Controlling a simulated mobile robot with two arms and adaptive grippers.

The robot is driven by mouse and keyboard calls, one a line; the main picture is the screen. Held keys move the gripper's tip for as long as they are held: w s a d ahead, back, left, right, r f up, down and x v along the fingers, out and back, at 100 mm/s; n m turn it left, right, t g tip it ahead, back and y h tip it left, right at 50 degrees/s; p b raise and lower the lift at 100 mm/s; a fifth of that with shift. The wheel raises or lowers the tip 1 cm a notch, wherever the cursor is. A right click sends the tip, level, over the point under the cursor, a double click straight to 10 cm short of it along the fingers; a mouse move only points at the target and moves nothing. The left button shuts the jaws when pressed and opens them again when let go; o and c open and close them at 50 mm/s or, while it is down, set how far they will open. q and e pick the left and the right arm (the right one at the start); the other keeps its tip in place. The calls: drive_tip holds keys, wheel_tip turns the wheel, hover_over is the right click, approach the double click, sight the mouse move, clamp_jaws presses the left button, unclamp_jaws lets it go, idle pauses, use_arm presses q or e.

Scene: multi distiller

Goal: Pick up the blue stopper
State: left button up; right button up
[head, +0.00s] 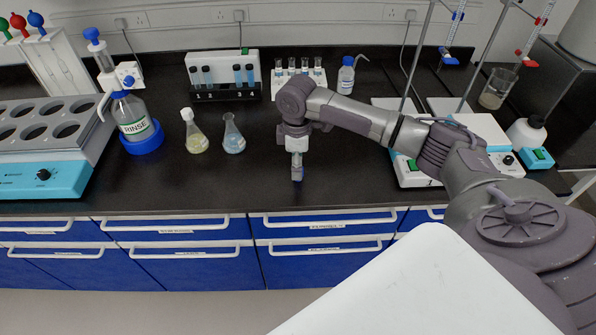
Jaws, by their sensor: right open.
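My right gripper (297,172) points straight down, low over the black bench near its front edge. It is open, though its fingers look close together from this angle. I cannot make out a separate blue stopper; the fingers may hide it. A flask with bluish liquid (234,136) stands to the left of the gripper and has no stopper visible in its neck. Beside it stands a flask with yellowish liquid (195,134) and a white stopper. My left gripper is not in view.
A rinse bottle (133,118) in a blue base stands to the left. Tube racks (223,74) and a blue-capped bottle (346,76) stand at the back. A white hotplate (412,172) is to the right. The bench (230,185) around the gripper is clear.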

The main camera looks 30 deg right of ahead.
wheel_tip(320, 180, down, 4)
drive_tip(key=shift+d+f+p, duration=0.1)
drive_tip(key=shift+d+p, duration=0.05)
drive_tip(key=shift+p, duration=0.15)
drive_tip(key=c, duration=0.9)
